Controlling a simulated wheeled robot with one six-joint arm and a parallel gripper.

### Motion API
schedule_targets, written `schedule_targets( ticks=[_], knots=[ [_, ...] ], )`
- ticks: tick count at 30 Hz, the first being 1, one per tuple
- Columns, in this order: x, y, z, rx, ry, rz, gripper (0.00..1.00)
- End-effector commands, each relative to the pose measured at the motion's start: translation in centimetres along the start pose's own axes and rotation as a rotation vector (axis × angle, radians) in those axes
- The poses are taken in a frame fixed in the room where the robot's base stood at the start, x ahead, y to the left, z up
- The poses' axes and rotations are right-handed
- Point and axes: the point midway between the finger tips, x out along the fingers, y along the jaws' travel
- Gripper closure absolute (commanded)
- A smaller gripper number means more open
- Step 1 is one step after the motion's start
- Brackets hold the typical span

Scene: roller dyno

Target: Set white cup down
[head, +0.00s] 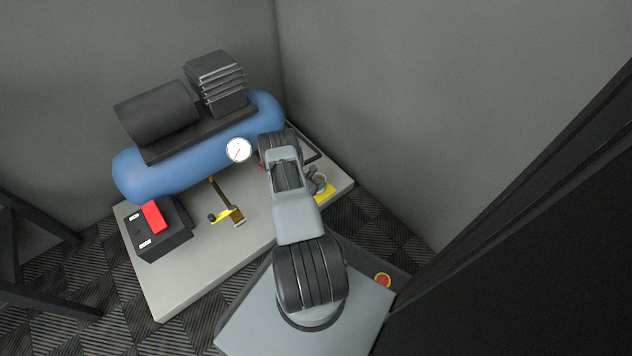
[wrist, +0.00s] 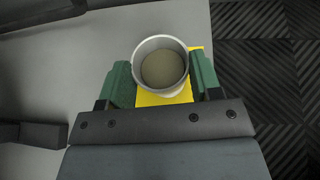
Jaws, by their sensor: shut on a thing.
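The white cup (wrist: 161,62) is between the two green fingers of my gripper (wrist: 161,85) in the wrist view, with its open top and brownish inside facing the camera. My gripper is shut on it. A yellow patch (wrist: 150,98) lies below and beside the cup on the grey surface. In the head view the cup (head: 319,180) shows small at the right of my arm, over the yellow patch (head: 328,190). My arm hides most of the gripper there. I cannot tell whether the cup touches the patch.
A blue compressor tank (head: 185,165) with a dial gauge (head: 238,149) stands at the back of the grey slab (head: 185,272). A black box with a red part (head: 163,232) and a yellow-marked stand (head: 232,215) are left of my arm. Walls rise behind; dark patterned floor (wrist: 262,60) lies right of the slab.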

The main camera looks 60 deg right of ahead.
Motion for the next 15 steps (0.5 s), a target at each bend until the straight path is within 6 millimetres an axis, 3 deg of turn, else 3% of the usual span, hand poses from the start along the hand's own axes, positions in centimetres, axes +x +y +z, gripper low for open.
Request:
schedule_targets(
  ticks=[5,6,13,15],
  knots=[
    [0.13,-0.03,-0.29,0.000,0.000,0.000,0.64],
    [0.10,-0.02,-0.23,0.000,0.000,0.000,0.38],
    [0.10,-0.02,-0.22,0.000,0.000,0.000,0.16],
    [0.10,-0.03,-0.21,0.000,0.000,0.000,0.13]
  ],
)
